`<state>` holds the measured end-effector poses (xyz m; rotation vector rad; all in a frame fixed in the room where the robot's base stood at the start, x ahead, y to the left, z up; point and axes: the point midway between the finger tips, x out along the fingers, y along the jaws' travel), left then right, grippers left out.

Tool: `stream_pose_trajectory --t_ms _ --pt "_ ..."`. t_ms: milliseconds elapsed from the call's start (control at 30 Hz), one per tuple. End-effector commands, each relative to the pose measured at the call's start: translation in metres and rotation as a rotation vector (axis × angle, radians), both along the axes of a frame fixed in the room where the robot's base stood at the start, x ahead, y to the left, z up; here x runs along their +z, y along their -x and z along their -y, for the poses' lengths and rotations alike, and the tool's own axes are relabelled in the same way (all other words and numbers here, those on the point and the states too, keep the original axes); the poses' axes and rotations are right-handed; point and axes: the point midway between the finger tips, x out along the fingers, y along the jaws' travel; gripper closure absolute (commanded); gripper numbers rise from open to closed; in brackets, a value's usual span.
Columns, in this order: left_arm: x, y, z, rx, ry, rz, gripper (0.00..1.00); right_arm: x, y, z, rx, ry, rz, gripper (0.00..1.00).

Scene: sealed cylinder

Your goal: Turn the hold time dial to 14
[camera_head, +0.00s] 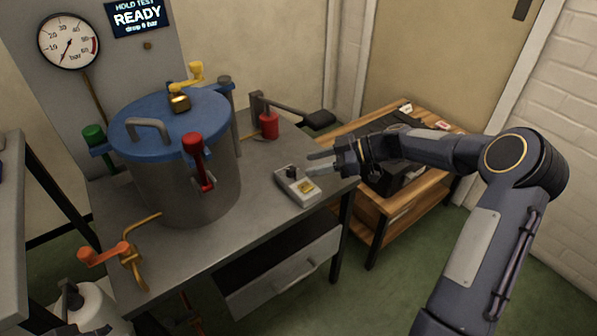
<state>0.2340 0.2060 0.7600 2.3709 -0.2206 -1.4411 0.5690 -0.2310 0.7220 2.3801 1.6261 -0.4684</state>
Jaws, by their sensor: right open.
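My right gripper (310,162) reaches in from the right. Its fingers point left, and its tips are just right of the knob in the picture. The fingers are parted with nothing between them. I cannot tell whether a finger touches the knob. The dial's numbers are too small to read. My left gripper is not in view.
A grey cylinder with a blue lid (170,118) stands on the workbench (255,222), left of the box. A red hand pump (269,124) stands behind the box. A wooden table (372,200) is at the right. A gauge (68,42) and a READY display (137,17) are on the wall.

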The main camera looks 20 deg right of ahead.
Motion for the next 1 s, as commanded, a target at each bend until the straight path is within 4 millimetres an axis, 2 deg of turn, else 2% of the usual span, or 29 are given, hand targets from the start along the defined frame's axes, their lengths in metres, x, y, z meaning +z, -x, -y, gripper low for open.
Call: stream_pose_trajectory --t_ms 100,300,700,1000 --pt "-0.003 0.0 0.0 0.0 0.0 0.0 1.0 -0.009 -0.007 -0.019 0.003 -0.001 -0.002 0.56" --pt "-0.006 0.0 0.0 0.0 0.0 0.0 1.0 -0.019 -0.015 -0.041 0.002 0.0 -0.002 0.56" --pt "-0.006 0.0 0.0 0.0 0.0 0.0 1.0 -0.022 -0.018 -0.048 0.0 0.002 -0.003 0.57" --pt "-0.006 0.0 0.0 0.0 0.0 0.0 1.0 -0.021 -0.018 -0.048 0.0 0.002 -0.003 0.96"
